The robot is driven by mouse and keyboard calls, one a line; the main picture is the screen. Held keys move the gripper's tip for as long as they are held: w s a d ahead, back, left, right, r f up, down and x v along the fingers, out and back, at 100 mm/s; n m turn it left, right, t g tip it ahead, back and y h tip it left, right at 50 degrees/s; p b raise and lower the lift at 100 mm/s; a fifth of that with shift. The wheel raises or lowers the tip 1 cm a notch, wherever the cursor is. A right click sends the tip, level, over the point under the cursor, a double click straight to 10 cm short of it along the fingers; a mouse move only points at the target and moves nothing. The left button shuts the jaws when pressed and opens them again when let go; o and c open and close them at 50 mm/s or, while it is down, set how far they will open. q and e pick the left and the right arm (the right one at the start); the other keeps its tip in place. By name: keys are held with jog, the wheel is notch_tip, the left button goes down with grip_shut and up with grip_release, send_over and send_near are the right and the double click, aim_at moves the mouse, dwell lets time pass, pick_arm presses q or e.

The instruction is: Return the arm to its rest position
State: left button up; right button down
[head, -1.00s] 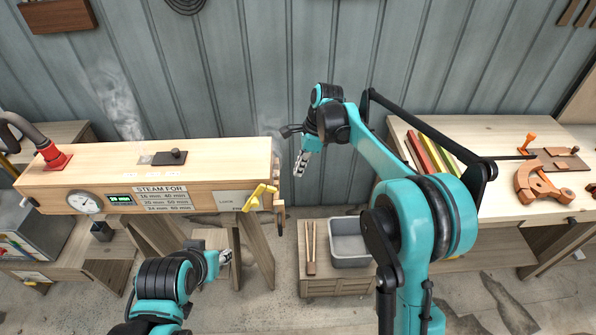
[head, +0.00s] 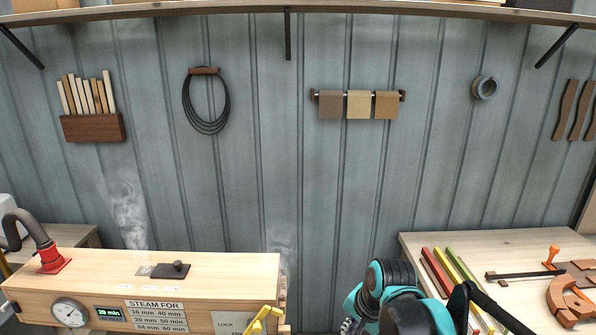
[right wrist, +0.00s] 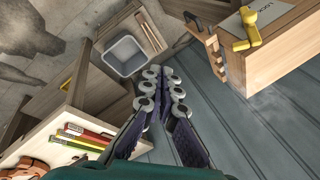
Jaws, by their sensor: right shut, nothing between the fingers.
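My right gripper (right wrist: 162,74) shows in the right wrist view with its fingers together and nothing between them. It hangs in the air, apart from the steam box and the bench. In the head view part of my right arm (head: 392,297) shows at the bottom, right of centre, between the steam box and the right bench. Only a sliver of the right gripper shows there, at the lower edge. My left arm and left gripper are out of view.
The steam box (head: 100,270) stands at the lower left, with a yellow handle (head: 262,318) at its right end. A grey bin (right wrist: 108,62) shows below in the right wrist view.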

jog(key=s+d+f+n+t+h+b, duration=0.1)
jog(key=s+d+f+n+t+b, duration=0.2)
jog(key=s, duration=1)
jog(key=d+f+n+b, duration=0.1)
jog(key=d+f+n, duration=0.2)
jog(key=f+n, duration=0.2)
notch_tip(320, 180, down, 2)
jog(key=shift+s+f+n+h, duration=0.15)
jog(key=shift+s+n+h, duration=0.25)
